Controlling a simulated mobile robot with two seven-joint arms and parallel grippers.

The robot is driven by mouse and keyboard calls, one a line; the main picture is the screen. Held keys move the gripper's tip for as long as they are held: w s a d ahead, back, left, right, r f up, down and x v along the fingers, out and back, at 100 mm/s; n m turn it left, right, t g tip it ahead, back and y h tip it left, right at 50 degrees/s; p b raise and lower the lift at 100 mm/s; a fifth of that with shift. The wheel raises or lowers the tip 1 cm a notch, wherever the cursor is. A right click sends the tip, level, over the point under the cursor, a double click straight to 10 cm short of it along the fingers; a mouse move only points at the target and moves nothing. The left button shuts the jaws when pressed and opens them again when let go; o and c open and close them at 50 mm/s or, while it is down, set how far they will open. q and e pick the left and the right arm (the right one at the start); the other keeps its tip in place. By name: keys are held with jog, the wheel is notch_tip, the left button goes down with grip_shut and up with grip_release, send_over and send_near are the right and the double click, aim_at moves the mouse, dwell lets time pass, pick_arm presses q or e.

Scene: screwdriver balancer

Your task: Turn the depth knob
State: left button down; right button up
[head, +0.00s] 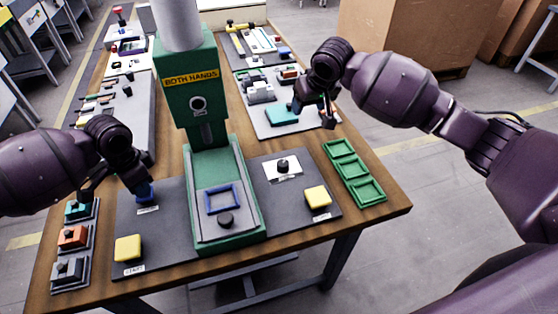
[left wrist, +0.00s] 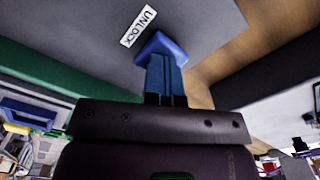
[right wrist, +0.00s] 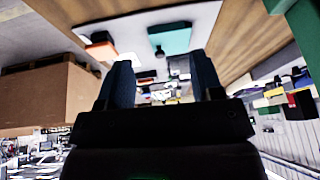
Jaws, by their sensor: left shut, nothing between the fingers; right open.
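A black knob on a white plate (head: 283,167) sits on the dark panel right of the green press (head: 188,95). A second black knob (head: 226,220) sits at the front of the press bed, near a blue square frame (head: 222,199). I cannot read which is the depth knob. My left gripper (head: 145,190) is shut and empty, its fingertips down at the blue button (left wrist: 160,44) by the UNLOCK label (left wrist: 138,27). I cannot tell if it is pressed. My right gripper (head: 314,112) is open and empty, above the back right of the table, away from both knobs.
Yellow buttons stand at the front left (head: 128,248) and front right (head: 318,197) of the panel. Green trays (head: 352,170) line the right edge; teal, orange and grey blocks (head: 73,237) sit at the left. A teal block (head: 281,115) lies near my right gripper.

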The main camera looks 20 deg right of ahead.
aim_at(283, 163)
jog(key=s+a+n+g+h, duration=0.15)
jog(key=s+a+g, duration=0.25)
jog(key=s+a, duration=0.45)
jog(key=f, duration=0.3)
jog(key=w+f, duration=0.1)
jog(key=f, duration=0.7)
jog(key=shift+w+a+f, duration=0.1)
jog(key=shift+w+a, duration=0.2)
jog(key=shift+a, duration=0.05)
jog(key=shift+c, duration=0.2)
jog(key=c, duration=0.9)
pick_arm(q)
jog(key=shift+f, duration=0.1)
